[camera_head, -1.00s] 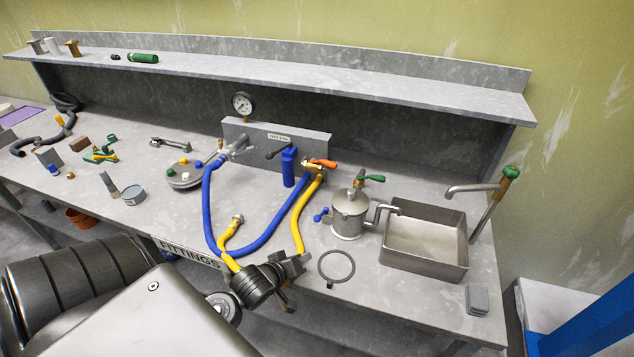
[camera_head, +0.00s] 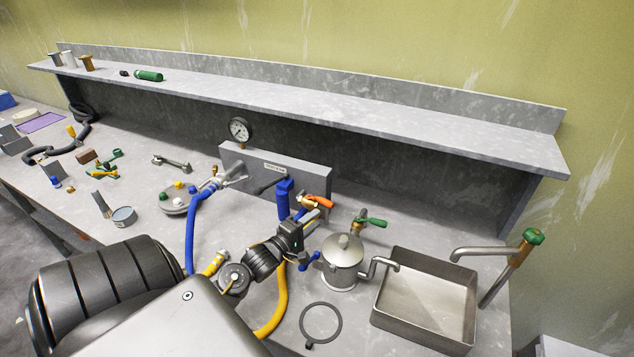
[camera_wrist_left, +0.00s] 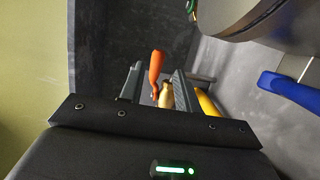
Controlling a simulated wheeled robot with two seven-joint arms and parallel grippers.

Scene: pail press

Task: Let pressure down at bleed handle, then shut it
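The orange handle (camera_head: 318,200) sits on a brass valve (camera_head: 304,202) at the right end of the grey test block (camera_head: 270,165). My left gripper (camera_head: 308,216) is just in front of this valve in the head view. In the left wrist view its two fingers (camera_wrist_left: 157,88) are apart, with the orange handle (camera_wrist_left: 156,67) and brass body (camera_wrist_left: 165,95) showing between and beyond them. I cannot tell whether a finger touches the handle. The dial gauge (camera_head: 240,130) stands above the block; its reading is too small to tell. My right gripper is not in view.
Blue (camera_head: 190,235) and yellow (camera_head: 277,300) hoses run close by. A ring (camera_head: 321,322) lies near the front edge.

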